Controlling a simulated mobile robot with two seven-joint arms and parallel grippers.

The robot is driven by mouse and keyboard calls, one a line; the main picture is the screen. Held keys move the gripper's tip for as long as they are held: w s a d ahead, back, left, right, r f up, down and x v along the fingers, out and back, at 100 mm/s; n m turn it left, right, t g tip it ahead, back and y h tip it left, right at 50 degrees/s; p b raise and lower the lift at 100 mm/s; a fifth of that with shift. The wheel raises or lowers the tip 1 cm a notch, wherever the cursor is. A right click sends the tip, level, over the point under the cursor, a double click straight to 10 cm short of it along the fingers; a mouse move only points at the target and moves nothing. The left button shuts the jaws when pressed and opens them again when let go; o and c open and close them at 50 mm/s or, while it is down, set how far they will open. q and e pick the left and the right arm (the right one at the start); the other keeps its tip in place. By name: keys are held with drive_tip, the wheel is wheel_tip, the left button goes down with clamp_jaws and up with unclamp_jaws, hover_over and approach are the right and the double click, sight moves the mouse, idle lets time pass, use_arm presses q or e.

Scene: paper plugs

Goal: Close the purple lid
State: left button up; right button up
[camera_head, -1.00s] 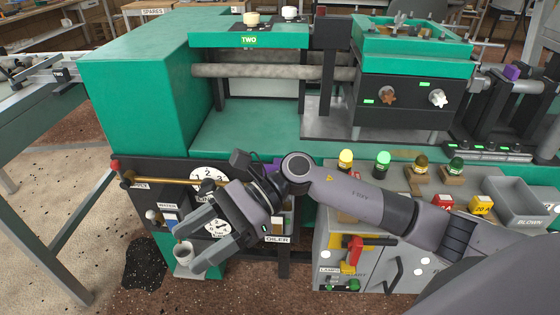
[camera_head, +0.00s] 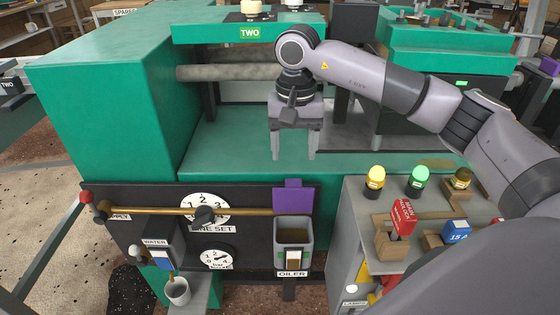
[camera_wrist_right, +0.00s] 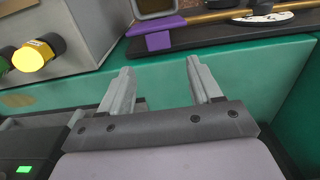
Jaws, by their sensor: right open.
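The purple lid (camera_head: 293,199) stands raised at the back of the open oiler box (camera_head: 293,236), on the front of the green machine. The box is grey, with a dark opening and a label reading OILER below it. The lid also shows in the right wrist view (camera_wrist_right: 158,38), at the top, beside the rim of the box (camera_wrist_right: 155,7). My right gripper (camera_head: 294,156) is open and empty, pointing down over the green deck, behind and above the lid. Its two fingers (camera_wrist_right: 160,75) show apart in the right wrist view. My left gripper is not in view.
A brass rod (camera_head: 190,210) runs across the black panel left of the lid, with a dial (camera_head: 205,207) behind it. A grey box with yellow and green lamps (camera_head: 419,180) stands to the right. The green deck (camera_head: 235,145) is mostly clear.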

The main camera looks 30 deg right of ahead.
sight(293, 178)
drive_tip(key=shift+f, duration=0.2)
wheel_tip(293, 178, down, 6)
drive_tip(key=shift+s+r, duration=0.15)
drive_tip(key=shift+f+b, duration=0.3)
drive_tip(key=shift+f, duration=0.2)
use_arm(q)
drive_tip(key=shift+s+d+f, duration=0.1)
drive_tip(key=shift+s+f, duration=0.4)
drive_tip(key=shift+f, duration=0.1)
use_arm(e)
drive_tip(key=shift+c, duration=0.3)
clamp_jaws()
